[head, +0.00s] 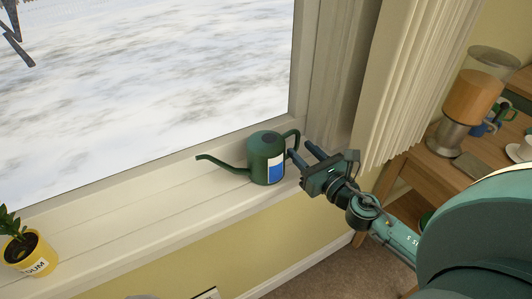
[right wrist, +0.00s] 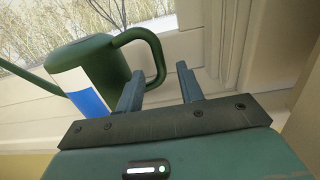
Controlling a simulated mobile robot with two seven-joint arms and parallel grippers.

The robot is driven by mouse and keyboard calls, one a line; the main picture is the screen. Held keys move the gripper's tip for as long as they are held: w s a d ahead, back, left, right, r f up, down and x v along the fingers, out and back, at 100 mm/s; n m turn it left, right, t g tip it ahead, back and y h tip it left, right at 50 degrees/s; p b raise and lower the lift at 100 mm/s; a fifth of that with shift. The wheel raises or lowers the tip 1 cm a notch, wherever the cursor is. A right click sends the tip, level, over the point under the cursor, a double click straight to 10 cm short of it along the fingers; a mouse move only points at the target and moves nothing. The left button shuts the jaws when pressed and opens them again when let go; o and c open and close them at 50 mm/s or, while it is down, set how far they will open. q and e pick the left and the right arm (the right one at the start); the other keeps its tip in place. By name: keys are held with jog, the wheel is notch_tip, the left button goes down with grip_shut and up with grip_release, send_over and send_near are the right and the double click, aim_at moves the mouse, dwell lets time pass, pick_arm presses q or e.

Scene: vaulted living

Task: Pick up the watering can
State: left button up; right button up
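The dark green watering can (head: 262,158) stands upright on the white window sill, its thin spout to the left and its looped handle to the right. A white and blue label shows on its side. My right gripper (head: 300,150) is at the can's right, beside the handle. My left gripper is not in view.
A yellow pot (head: 32,254) with a plant stands at the sill's left end. The window frame and a pale curtain (head: 405,85) rise close behind my right gripper. A wooden desk (head: 440,178) with a coffee grinder-like jar and cups is at right. The sill (head: 130,215) between pot and can is clear.

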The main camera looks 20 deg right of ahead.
aim_at(298, 146)
jog(key=w, duration=0.1)
jog(key=w+p, duration=0.1)
jog(key=w, duration=0.2)
jog(key=shift+w+a+r, duration=0.15)
jog(key=shift+r, duration=0.1)
jog(key=shift+w+f, duration=0.1)
jog(key=shift+w, duration=0.35)
jog(key=shift+c, duration=0.6)
grip_shut()
